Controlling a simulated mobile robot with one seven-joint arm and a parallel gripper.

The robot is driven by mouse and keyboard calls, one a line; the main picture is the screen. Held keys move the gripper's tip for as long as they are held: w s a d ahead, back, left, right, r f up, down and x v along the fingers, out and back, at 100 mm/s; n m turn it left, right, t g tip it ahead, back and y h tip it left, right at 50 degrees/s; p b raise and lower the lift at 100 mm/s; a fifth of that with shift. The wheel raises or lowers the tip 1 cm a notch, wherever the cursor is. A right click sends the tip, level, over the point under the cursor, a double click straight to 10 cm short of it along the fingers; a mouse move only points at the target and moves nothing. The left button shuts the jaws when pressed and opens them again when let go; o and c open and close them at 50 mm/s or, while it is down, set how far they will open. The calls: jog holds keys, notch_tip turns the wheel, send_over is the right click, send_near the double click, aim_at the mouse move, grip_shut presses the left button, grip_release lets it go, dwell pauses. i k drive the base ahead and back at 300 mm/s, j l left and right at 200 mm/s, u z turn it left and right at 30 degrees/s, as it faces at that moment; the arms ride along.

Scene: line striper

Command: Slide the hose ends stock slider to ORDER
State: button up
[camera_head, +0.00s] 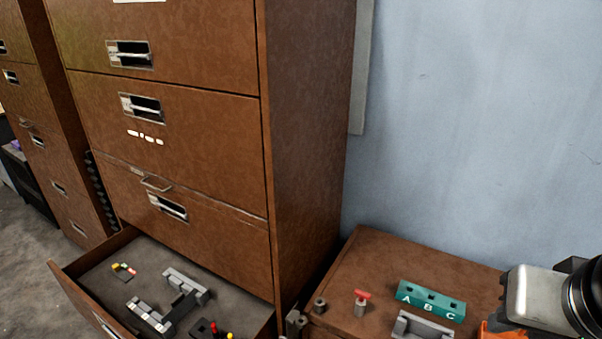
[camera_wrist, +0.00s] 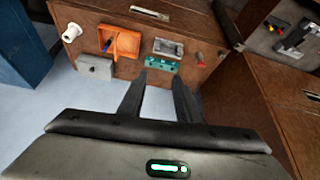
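No label that I can read says hose ends or ORDER, so I cannot tell which part is the stock slider. The open drawer (camera_head: 75,290) holds grey fixtures: a grey block with pale labels (camera_head: 150,317), a grey bracket (camera_head: 186,285) and a small piece with coloured tips (camera_head: 123,271). A row of small white tags (camera_head: 145,137) is on the closed drawer front above. My gripper (camera_wrist: 160,76) shows in the wrist view with its fingers apart and nothing between them. It is away from the drawer, which shows at the upper right there.
The brown cabinet top (camera_head: 385,258) carries a teal A B C block (camera_head: 431,300), a red-topped post (camera_head: 361,302) and a grey tray (camera_head: 420,328). An orange tray (camera_wrist: 121,42), a white roll (camera_wrist: 71,32) and a grey box (camera_wrist: 95,67) also stand there. The open drawer juts out over the floor.

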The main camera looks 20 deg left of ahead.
aim_at(115, 267)
jog(key=u, duration=2.6)
jog(key=i+l, duration=0.05)
